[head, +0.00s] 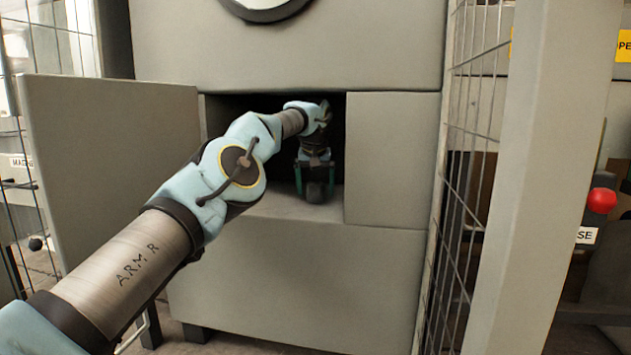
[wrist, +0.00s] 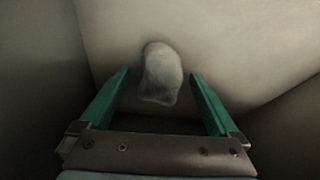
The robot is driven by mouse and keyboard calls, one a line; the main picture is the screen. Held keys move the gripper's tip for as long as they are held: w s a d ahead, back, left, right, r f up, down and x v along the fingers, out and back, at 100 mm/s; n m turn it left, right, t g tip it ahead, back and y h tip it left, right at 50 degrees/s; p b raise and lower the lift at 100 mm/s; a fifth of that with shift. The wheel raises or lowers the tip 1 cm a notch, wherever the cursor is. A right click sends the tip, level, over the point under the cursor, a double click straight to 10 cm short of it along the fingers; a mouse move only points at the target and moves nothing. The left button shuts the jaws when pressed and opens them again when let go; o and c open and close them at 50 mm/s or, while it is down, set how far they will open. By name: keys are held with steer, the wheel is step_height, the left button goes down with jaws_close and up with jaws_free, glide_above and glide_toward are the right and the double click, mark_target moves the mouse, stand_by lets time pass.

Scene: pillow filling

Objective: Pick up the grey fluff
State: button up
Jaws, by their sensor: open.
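The grey fluff (wrist: 161,74) is a small rounded clump on the pale floor of the compartment in the wrist view. In the head view the fluff (head: 316,191) is a dark grey lump near the compartment's front edge. My gripper (wrist: 158,74) has green fingers, spread open, one on each side of the fluff. There is a gap between the fluff and each finger, and nothing is held. In the head view my gripper (head: 315,180) points down inside the opening, with the fluff between or just behind its fingers.
The dark compartment sits in a grey machine (head: 300,275). Its door (head: 115,165) stands open at the left. A grey panel (head: 393,160) bounds the right side. A wire fence (head: 465,170), a post (head: 545,180) and a red button (head: 601,200) are further right.

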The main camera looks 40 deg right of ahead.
steer(key=shift+w+d+r+p, duration=0.15)
steer(key=shift+r+p, duration=0.1)
steer(key=shift+p, duration=0.15)
steer(key=shift+x, duration=0.85)
steer(key=c, duration=1.4)
